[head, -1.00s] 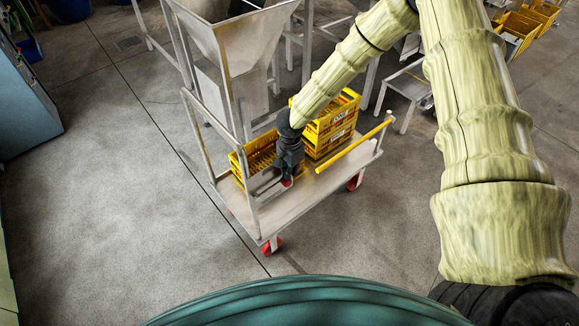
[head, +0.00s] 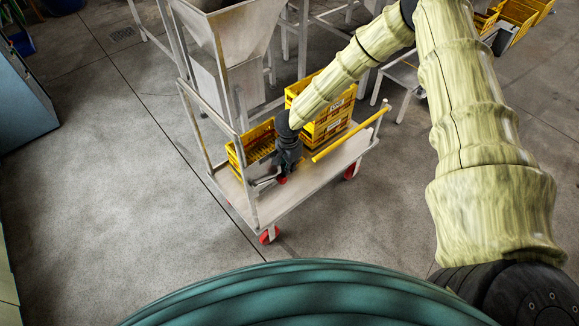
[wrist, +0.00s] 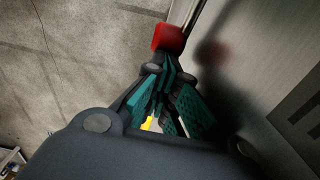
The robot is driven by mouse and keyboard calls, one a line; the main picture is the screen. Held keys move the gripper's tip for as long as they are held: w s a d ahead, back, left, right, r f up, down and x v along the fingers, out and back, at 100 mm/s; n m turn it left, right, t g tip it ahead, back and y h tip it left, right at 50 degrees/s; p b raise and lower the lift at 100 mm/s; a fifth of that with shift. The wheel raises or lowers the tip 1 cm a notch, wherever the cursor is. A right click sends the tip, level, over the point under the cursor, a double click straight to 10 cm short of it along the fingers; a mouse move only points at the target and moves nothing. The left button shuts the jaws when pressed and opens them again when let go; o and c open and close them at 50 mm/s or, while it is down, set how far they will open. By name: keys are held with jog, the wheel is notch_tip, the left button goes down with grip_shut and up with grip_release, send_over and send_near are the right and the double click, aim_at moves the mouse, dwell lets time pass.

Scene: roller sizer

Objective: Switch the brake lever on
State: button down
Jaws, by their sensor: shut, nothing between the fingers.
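The brake lever shows a red knob (wrist: 168,38) on a thin metal rod in the wrist view. The knob is just beyond my gripper (wrist: 158,72), whose teal-padded fingers are shut with nothing between them. The fingertips are at or very near the knob; I cannot tell whether they touch it. In the head view my gripper (head: 285,170) points down over the deck of the cart (head: 300,200), and a red spot of the knob (head: 283,181) shows just below it. The lever's base is hard to make out.
Yellow crates (head: 236,168) stand on the cart left of and behind my gripper. A metal hopper (head: 235,40) stands behind. The cart has red wheels (head: 268,236). Floor at left is clear.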

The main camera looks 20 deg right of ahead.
jog(key=shift+s+f, duration=0.4)
jog(key=shift+f, duration=0.2)
jog(key=w+d+r, duration=0.1)
jog(key=d+r, duration=0.2)
jog(key=r, duration=0.4)
jog(key=w+d+r+p, duration=0.1)
jog(key=w+d+r, duration=0.1)
jog(key=r, duration=0.4)
jog(key=shift+d+r, duration=0.35)
jog(key=shift+d, duration=0.05)
jog(key=shift+s+f, duration=0.1)
